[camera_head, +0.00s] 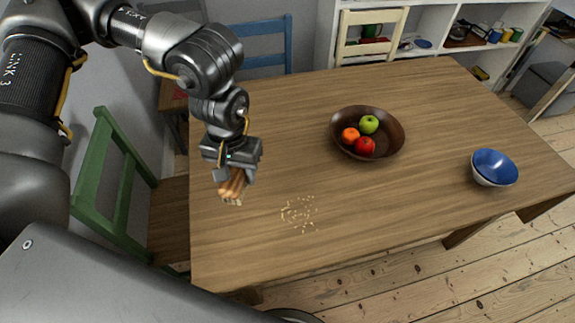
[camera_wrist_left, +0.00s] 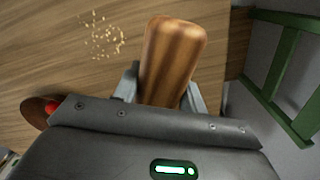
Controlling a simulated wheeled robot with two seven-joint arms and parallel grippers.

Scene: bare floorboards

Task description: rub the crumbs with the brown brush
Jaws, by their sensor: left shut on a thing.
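The crumbs (camera_head: 299,213) lie in a small scattered patch on the wooden table, toward its near left part. They also show in the left wrist view (camera_wrist_left: 103,36). My left gripper (camera_head: 236,178) is shut on the brown brush (camera_head: 232,187), to the left of the crumbs and apart from them. In the left wrist view the brush's smooth brown wooden back (camera_wrist_left: 172,55) shows between the two fingers (camera_wrist_left: 160,92). A pale strip shows at the brush's lower end in the head view. I cannot tell whether it touches the table. My right gripper is not in view.
The wooden table (camera_head: 430,110) has a dark bowl (camera_head: 390,117) of fruit behind the crumbs and a blue bowl (camera_head: 493,167) at the right. A green chair (camera_head: 92,180) stands at the left edge. The tabletop right of the crumbs is clear.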

